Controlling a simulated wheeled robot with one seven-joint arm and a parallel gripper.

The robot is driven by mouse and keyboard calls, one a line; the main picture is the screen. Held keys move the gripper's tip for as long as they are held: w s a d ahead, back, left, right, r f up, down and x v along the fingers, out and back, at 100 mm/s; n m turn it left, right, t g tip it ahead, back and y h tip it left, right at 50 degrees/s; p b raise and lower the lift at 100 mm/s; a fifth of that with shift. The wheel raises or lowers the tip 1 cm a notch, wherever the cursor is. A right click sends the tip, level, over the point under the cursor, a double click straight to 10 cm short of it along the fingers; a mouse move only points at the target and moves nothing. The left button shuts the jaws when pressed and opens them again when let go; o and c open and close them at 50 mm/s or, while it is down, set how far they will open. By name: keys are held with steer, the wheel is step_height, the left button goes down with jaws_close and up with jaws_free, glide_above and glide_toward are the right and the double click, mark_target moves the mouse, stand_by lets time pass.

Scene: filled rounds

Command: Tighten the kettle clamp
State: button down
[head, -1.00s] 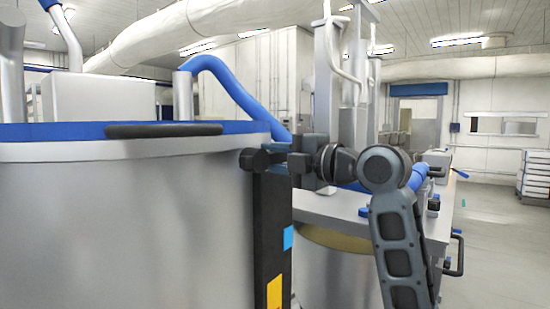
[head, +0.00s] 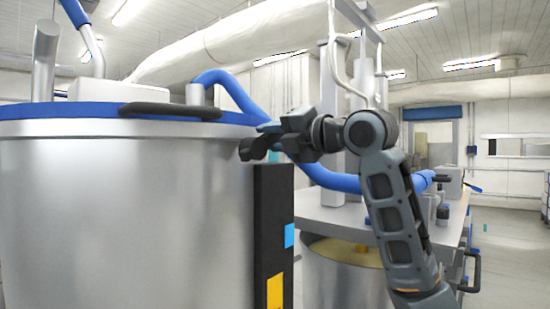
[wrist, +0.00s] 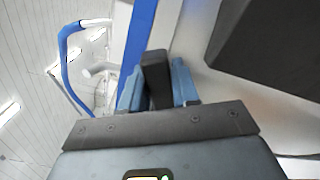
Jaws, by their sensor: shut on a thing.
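The kettle (head: 120,210) is a large steel drum with a blue rim (head: 60,110), at the left in the head view. The rim also shows as a blue strip in the wrist view (wrist: 138,40). My gripper (head: 268,138) is at the kettle's right upper edge. In the wrist view, its two blue fingers (wrist: 157,88) are shut on a dark bar (wrist: 157,68), which appears to be the clamp handle. The bar's dark end (head: 252,149) shows in the head view against the kettle wall. Where the clamp joins the kettle is hidden.
A black upright post (head: 273,225) with blue and yellow labels stands just below my gripper. A black handle (head: 172,110) lies along the kettle rim. A blue hose (head: 335,180) passes behind my arm. A steel bench (head: 335,212) stands beyond; open floor lies at far right.

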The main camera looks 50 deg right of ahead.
steer(key=shift+a+r+n+b, duration=0.3)
steer(key=shift+n+b, duration=0.45)
steer(key=shift+n, duration=0.15)
steer(key=shift+r, duration=0.1)
steer(key=c, duration=0.9)
jaws_free()
steer(key=shift+s+d+b, duration=0.15)
steer(key=shift+s+b, duration=0.55)
steer(key=shift+s, duration=3.25)
